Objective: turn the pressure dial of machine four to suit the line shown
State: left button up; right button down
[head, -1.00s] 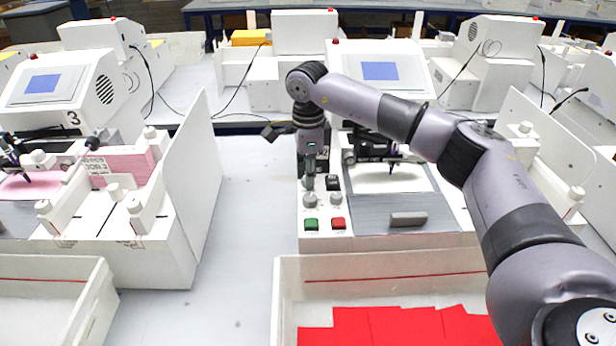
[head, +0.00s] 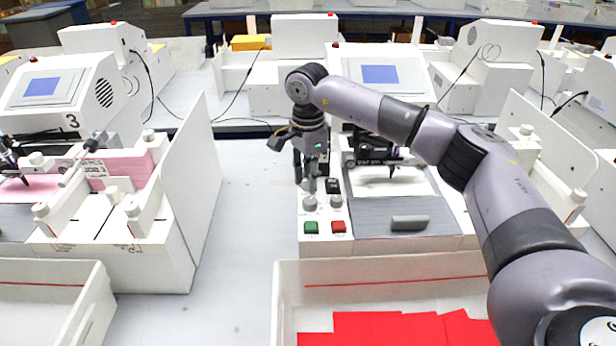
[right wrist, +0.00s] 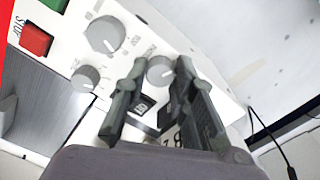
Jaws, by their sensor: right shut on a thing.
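A white machine's control panel (head: 310,240) is in the middle of the head view. My right gripper (head: 312,187) points down at the back of this panel. In the right wrist view my right gripper (right wrist: 160,68) has its fingers on both sides of a grey dial (right wrist: 160,72) with a pale pointer mark, shut on it. Two more grey dials, one (right wrist: 103,35) beside it and one (right wrist: 85,79) nearer the red button, are free. The dial labels are too blurred to read. The white paper (head: 390,180) lies under the pen; I cannot make out its line. My left gripper is out of view.
Green (head: 311,227) and red (head: 338,227) buttons sit at the panel's front. A white tray (head: 380,265) holding red sheets stands in front. Machine 3 (head: 72,120) is at the left, with clear table between.

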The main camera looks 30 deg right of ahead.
jog(key=shift+w+r, duration=0.1)
jog(key=shift+r, duration=0.05)
jog(key=c, duration=1.6)
grip_release()
notch_tip(320, 180, up, 12)
